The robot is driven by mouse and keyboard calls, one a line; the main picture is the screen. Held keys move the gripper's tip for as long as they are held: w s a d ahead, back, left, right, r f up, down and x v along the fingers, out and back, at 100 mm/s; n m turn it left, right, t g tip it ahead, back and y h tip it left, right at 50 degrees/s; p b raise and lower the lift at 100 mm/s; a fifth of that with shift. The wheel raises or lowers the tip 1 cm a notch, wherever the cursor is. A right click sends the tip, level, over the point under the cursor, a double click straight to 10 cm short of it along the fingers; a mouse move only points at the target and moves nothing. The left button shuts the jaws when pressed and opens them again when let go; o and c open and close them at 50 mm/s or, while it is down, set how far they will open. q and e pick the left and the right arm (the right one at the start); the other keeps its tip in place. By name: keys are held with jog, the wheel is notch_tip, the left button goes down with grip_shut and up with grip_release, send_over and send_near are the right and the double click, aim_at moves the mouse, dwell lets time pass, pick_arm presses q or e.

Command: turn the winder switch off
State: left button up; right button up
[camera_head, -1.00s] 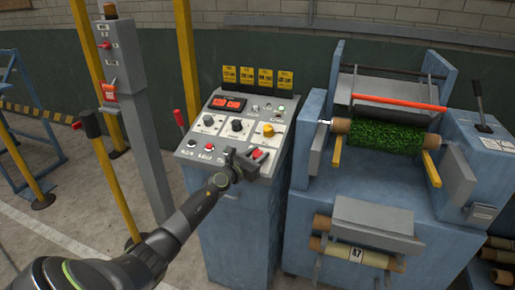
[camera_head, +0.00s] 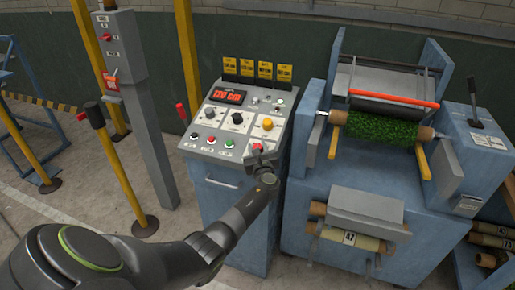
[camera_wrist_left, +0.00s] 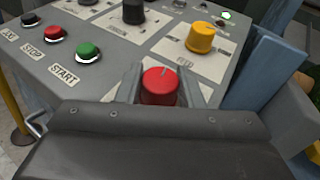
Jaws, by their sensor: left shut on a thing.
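A red knob (camera_wrist_left: 159,87) sits on the lower right of the sloped control panel (camera_head: 200,152). In the head view the red knob (camera_head: 258,147) is partly covered by my gripper. My left gripper (camera_head: 258,154) is shut on it. In the left wrist view one finger of the left gripper (camera_wrist_left: 158,92) is on each side of the knob. A light line on the knob's top tilts slightly right of straight up. The knob's label is hidden behind the gripper. My right gripper is not in view.
A yellow knob (camera_wrist_left: 201,37) and a black knob (camera_wrist_left: 133,11) are farther up the panel. Green START (camera_wrist_left: 88,52) and red STOP (camera_wrist_left: 54,34) buttons lie left of the gripper. The roller machine (camera_head: 350,175) with green turf (camera_head: 380,130) stands at the right.

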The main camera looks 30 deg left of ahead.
pick_arm(q)
jog(key=n+g+y+b, duration=0.2)
jog(key=n+g, duration=0.2)
jog(key=shift+w+y+b, duration=0.15)
jog(key=shift+y+b, duration=0.2)
jog(key=shift+y, duration=0.05)
jog(key=shift+r+n+g+y+b, duration=0.1)
jog(key=shift+n+g+y+b, duration=0.2)
jog(key=shift+n+g+b, duration=1.55)
jog(key=shift+n+g, duration=0.25)
jog(key=shift+g, duration=0.3)
jog(key=o, duration=1)
jog(key=shift+c, duration=0.2)
jog(key=shift+d, duration=0.1)
jog(key=b+v, duration=0.1)
jog(key=v, duration=1.6)
jog(key=shift+b, duration=0.3)
